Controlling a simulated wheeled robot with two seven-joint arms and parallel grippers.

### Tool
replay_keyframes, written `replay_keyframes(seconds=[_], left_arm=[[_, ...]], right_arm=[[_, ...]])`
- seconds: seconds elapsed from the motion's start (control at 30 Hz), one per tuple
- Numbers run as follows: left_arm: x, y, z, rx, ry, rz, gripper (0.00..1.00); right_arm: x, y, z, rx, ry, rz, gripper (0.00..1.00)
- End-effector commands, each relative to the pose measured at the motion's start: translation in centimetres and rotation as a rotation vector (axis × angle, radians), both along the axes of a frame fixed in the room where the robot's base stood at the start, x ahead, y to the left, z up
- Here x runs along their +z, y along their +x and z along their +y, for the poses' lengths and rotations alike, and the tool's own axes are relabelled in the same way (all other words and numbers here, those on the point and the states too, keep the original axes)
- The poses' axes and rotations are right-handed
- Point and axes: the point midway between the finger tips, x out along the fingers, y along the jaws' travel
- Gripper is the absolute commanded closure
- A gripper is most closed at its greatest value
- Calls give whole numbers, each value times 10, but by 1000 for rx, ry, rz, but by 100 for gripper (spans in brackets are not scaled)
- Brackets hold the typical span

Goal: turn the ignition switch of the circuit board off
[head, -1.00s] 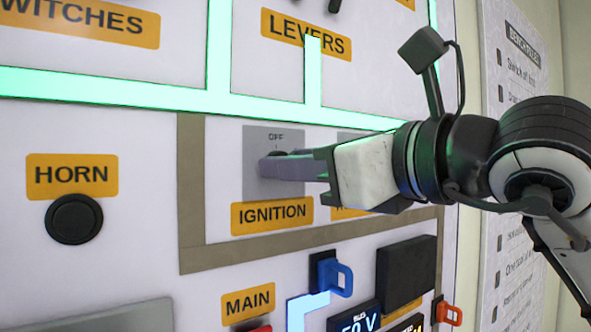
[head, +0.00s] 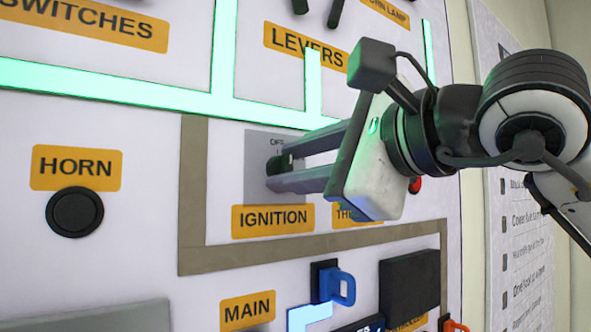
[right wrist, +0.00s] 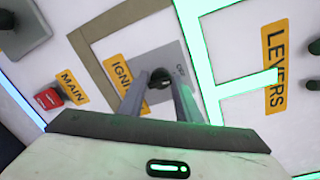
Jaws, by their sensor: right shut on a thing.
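The ignition switch is a dark knob (head: 276,165) on a grey plate (head: 257,189), above the yellow IGNITION label (head: 272,220). Part of the word OFF shows above the knob. My right gripper (head: 279,172) reaches in from the right, with its two fingers shut on the knob, one above and one below in the head view. In the right wrist view the dark knob (right wrist: 158,85) sits between the two fingertips (right wrist: 160,76). The knob's exact angle is mostly hidden by the fingers. My left gripper is not in view.
The black HORN button (head: 74,214) is to the left. A blue handle (head: 337,287) and the MAIN label (head: 247,308) are below. Dark levers (head: 335,12) are above. A red button (head: 415,185) shows just behind my right wrist.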

Motion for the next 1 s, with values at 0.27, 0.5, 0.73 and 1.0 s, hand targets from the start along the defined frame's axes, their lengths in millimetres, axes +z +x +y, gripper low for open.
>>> replay_keyframes(seconds=[0.27, 0.5, 0.73, 1.0], left_arm=[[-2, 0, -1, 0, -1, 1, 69], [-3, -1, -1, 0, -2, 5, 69], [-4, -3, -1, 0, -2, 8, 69], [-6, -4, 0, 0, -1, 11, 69]], right_arm=[[6, 0, -2, -4, -59, -59, 92], [6, 0, -2, -5, -72, -71, 92], [6, 0, -2, -6, -72, -71, 92], [4, 0, -1, -3, -74, -65, 55]])
